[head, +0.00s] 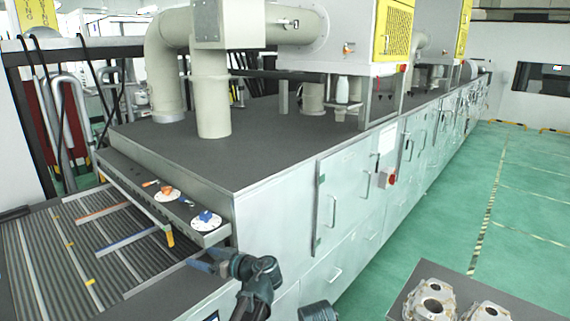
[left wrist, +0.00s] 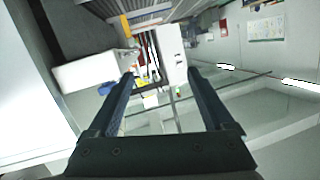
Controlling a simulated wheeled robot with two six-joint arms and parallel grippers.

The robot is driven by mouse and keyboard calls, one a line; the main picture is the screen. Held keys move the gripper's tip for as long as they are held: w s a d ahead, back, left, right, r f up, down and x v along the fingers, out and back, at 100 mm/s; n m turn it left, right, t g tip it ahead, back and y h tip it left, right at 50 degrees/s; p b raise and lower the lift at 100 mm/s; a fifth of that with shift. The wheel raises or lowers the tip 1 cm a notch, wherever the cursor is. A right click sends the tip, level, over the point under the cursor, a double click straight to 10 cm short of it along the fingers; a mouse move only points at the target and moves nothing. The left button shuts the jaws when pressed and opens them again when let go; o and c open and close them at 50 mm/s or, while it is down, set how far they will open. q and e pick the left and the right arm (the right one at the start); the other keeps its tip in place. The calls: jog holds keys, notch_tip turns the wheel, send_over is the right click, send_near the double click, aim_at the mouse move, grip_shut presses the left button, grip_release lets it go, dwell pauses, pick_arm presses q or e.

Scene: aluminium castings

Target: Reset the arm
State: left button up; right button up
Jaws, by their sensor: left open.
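My left arm shows at the bottom middle of the head view, bent, with its left gripper (head: 204,262) pointing left beside the near corner of the big grey machine. In the left wrist view the two dark fingers of the left gripper (left wrist: 160,76) are spread wide apart. Nothing is between them, only distant room background. A dark rounded part, likely of my other arm, shows at the bottom edge of the head view. My right gripper is not in view.
The long grey machine (head: 270,165) fills the middle. A slatted conveyor (head: 70,255) lies at left, close to the left gripper. Metal castings (head: 432,300) sit on a dark table (head: 400,300) at bottom right. Green floor (head: 520,190) is open at right.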

pick_arm(q)
jog(key=s+d+f+m+g+h+b, duration=0.2)
jog(key=s+d+f+m+h+b, duration=0.25)
jog(key=f, duration=0.55)
jog(key=s+d+f+m+g+h+b, duration=0.25)
jog(key=s+d+f, duration=0.45)
jog(key=f, duration=0.4)
jog(key=s+d+f+m+g+h+b, duration=0.2)
jog(key=s+d+f+m+h, duration=0.3)
jog(key=s+d+f+m, duration=0.2)
jog(key=s+d, duration=0.2)
jog(key=s, duration=0.2)
jog(key=shift+d+g+h+b, duration=0.15)
jog(key=shift+g+h+b, duration=0.15)
jog(key=shift+g, duration=0.05)
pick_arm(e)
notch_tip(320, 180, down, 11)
